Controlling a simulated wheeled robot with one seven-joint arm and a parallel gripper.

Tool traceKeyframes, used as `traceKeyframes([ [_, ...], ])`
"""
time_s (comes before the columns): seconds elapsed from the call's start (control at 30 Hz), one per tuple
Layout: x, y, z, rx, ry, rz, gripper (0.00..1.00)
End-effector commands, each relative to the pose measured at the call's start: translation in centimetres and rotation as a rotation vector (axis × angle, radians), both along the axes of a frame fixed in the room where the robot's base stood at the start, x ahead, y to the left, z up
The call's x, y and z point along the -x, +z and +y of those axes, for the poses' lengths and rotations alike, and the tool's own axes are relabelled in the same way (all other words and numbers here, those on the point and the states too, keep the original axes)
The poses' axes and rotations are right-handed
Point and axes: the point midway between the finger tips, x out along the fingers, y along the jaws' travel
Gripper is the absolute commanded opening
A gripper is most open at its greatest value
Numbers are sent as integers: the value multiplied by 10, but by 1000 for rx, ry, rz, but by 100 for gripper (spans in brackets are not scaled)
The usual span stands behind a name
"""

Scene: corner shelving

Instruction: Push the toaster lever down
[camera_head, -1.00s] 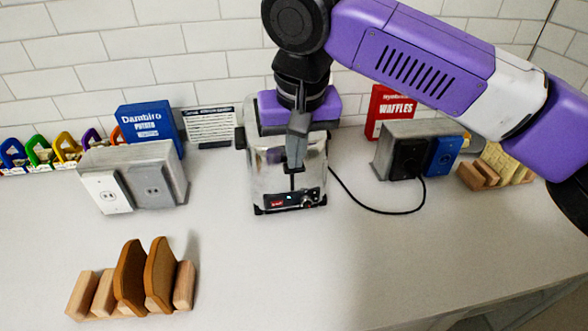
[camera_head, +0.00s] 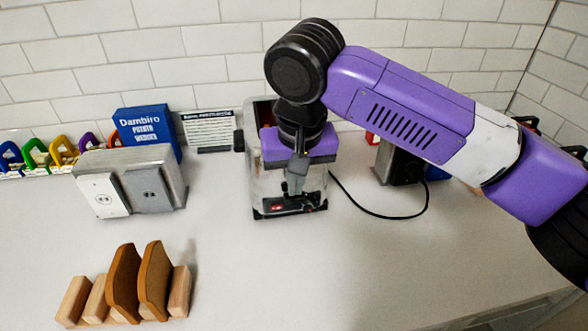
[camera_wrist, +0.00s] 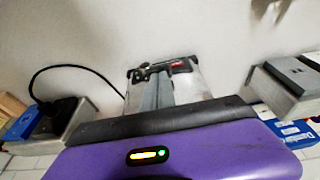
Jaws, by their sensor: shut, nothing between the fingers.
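The shiny metal toaster (camera_head: 263,186) stands on the white counter against the tiled wall, with its dark control panel at the bottom front. My gripper (camera_head: 296,190) is shut and empty, pointing down in front of the toaster's front face. Its fingertips are low, close to the control panel. In the wrist view, the closed fingers (camera_wrist: 152,92) lie over the toaster (camera_wrist: 190,88), whose panel is beyond the tips. The lever is hidden behind my gripper, so I cannot tell its height or whether the fingers touch it.
A wooden rack with bread slices (camera_head: 138,282) sits at the front left. A grey outlet box (camera_head: 162,190) and a blue box (camera_head: 148,128) stand left of the toaster. A black cord (camera_head: 375,212) runs right to another outlet box. The counter in front is clear.

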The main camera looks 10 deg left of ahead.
Motion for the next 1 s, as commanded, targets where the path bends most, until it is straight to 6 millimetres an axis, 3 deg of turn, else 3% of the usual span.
traceKeyframes([
  [0.37,28,12,-9,-1,1,1,0],
  [0.73,29,14,-9,0,0,0,0],
  [1.0,38,51,-12,-2,0,-3,0],
])
